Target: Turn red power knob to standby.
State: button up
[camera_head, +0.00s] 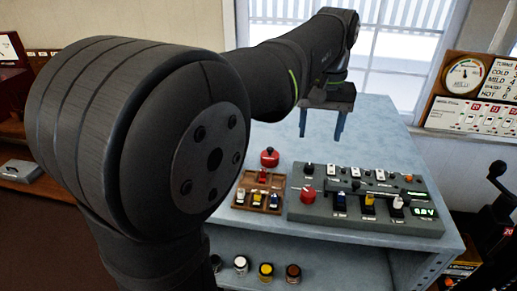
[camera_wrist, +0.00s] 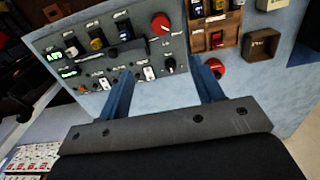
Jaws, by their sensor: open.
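The red knob (camera_head: 307,194) sits at the left end of the grey control panel (camera_head: 330,214) in the head view, and a label by it is too small to read. It also shows in the wrist view (camera_wrist: 160,23), with a pale mark on its face whose setting I cannot tell. My gripper (camera_head: 321,126) is open and empty, above the bench behind the panel. In the wrist view its two blue fingers (camera_wrist: 163,72) stand apart, with the knob beyond them and touching neither.
The panel carries several switches, coloured levers and a green-lit display (camera_head: 424,211). The blue-grey bench top (camera_head: 375,135) behind the panel is clear. Jars stand on the shelf below.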

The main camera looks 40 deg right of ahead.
jog(key=f+n, duration=0.1)
jog(key=n, duration=0.7)
send_near(309, 191)
jog(key=shift+y, duration=0.3)
notch_tip(309, 191, down, 9)
jog(key=shift+r, duration=0.1)
jog(key=c, duration=1)
